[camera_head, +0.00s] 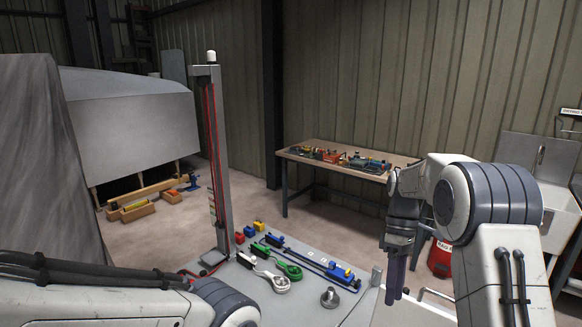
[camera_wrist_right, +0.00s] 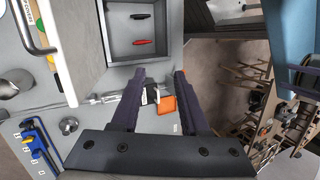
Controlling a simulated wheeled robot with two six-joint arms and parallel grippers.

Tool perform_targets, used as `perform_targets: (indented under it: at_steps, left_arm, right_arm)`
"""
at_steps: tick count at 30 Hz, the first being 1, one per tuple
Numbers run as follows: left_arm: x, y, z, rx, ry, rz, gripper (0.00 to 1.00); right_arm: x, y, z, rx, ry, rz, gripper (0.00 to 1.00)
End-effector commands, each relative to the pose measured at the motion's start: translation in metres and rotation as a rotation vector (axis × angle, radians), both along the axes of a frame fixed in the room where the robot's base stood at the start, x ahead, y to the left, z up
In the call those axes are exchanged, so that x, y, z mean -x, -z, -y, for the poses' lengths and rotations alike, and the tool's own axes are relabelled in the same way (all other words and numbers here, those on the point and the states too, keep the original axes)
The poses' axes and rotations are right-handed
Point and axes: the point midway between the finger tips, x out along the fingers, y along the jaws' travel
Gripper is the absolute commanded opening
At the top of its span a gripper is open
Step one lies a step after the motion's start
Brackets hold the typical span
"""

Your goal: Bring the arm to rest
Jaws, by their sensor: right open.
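My right gripper (camera_head: 393,290) hangs with its dark fingers pointing down, at the right edge of the grey work surface (camera_head: 320,300) in the head view. In the right wrist view, its two fingers (camera_wrist_right: 159,78) are apart. No object is held between them. A small white and black piece and an orange piece (camera_wrist_right: 167,104) show beyond the gap, below the fingertips. My left arm (camera_head: 110,295) crosses the lower left of the head view, and its gripper is not seen.
The work surface holds a grey mast (camera_head: 218,160), green-handled pieces (camera_head: 285,268), a blue bar tool (camera_head: 340,275) and a metal knob (camera_head: 330,297). An open drawer (camera_wrist_right: 134,48) holds red and black items. A wooden bench (camera_head: 300,158) stands behind.

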Motion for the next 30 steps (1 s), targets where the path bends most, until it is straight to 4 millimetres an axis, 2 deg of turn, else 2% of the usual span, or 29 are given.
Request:
perform_targets:
  at_steps: [1, 3, 5, 6, 8, 9, 12, 15, 19, 24, 30]
  left_arm:
    - [0.000, 0.023, 0.000, 0.000, 0.000, 0.000, 0.50]
    - [0.000, 0.039, 0.000, 0.000, -0.001, 0.000, 0.50]
    - [0.000, 0.052, 0.000, 0.000, -0.001, 0.000, 0.50]
    - [0.000, 0.060, 0.000, 0.000, -0.001, 0.000, 0.50]
    - [0.000, 0.073, 0.000, 0.000, -0.001, 0.000, 0.50]
    - [0.000, 0.081, 0.000, 0.000, -0.001, 0.000, 0.50]
    - [0.000, 0.100, 0.000, 0.000, -0.002, 0.000, 0.50]
    - [0.000, 0.113, 0.000, 0.000, -0.002, 0.000, 0.50]
    - [0.000, 0.123, 0.000, 0.000, -0.002, 0.000, 0.50]
    - [0.000, 0.125, 0.000, 0.001, -0.002, 0.001, 0.50]
    - [0.000, 0.124, 0.000, 0.001, -0.002, 0.001, 0.50]
  right_arm:
    - [0.014, 0.011, -0.035, 0.034, -0.011, 0.038, 0.45]
    - [0.037, 0.017, -0.073, 0.074, 0.000, 0.092, 0.45]
    - [0.060, 0.024, -0.101, 0.100, 0.015, 0.140, 0.45]
    - [0.078, 0.030, -0.118, 0.113, 0.026, 0.171, 0.45]
    - [0.107, 0.041, -0.140, 0.125, 0.043, 0.221, 0.45]
    - [0.127, 0.049, -0.151, 0.128, 0.056, 0.252, 0.45]
    - [0.175, 0.072, -0.170, 0.121, 0.091, 0.322, 0.45]
    - [0.215, 0.093, -0.177, 0.101, 0.124, 0.374, 0.45]
    - [0.246, 0.112, -0.178, 0.077, 0.158, 0.409, 0.45]
    - [0.259, 0.120, -0.178, 0.067, 0.178, 0.422, 0.45]
    - [0.259, 0.119, -0.178, 0.067, 0.180, 0.420, 0.45]
